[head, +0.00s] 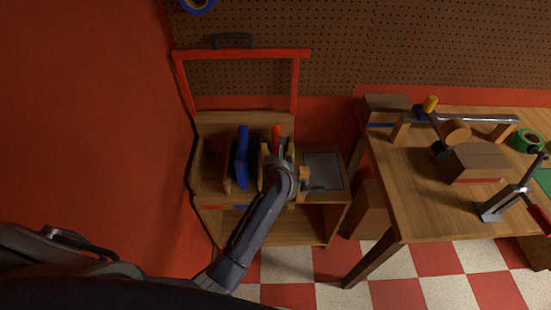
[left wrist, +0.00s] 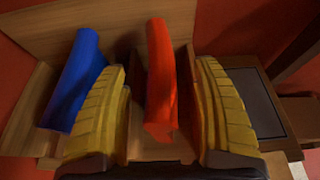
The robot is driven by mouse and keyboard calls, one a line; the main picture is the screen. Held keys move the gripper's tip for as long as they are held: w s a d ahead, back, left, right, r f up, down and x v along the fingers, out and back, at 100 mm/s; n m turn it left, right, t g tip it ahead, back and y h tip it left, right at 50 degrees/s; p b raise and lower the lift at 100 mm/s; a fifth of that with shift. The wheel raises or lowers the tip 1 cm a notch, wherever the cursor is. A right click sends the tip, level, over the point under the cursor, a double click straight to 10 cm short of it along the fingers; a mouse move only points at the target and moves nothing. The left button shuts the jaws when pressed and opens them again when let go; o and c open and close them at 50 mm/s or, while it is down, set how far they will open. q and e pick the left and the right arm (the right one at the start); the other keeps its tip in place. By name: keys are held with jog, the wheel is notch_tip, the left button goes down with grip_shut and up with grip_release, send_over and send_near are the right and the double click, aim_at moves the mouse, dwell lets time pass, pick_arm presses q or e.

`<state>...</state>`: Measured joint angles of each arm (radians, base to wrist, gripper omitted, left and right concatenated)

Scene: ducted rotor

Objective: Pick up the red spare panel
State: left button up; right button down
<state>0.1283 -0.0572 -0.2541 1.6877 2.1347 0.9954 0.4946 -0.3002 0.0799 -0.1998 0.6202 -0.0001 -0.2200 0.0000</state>
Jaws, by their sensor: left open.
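The red spare panel (head: 276,134) stands upright in a slotted wooden rack (head: 228,121). The panel also shows in the left wrist view (left wrist: 160,70), its near end facing me. My left gripper (head: 284,162) is at the rack, over the near part of the panel. In the left wrist view its two yellow fingers (left wrist: 163,66) are open, one on each side of the red panel, with a visible gap on both sides. In the head view the gripper and wrist hide the panel's lower and near part. My right gripper is not in view.
A blue panel (head: 242,157) stands left of the red one in the rack. A grey plate (head: 323,170) lies right of it. A red frame (head: 240,53) rises behind. A workbench (head: 400,200) with clamp, mallet and blocks stands to the right.

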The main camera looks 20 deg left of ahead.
pick_arm(q)
jog(key=shift+x, duration=2.65)
jog(key=shift+a, duration=0.1)
grip_shut()
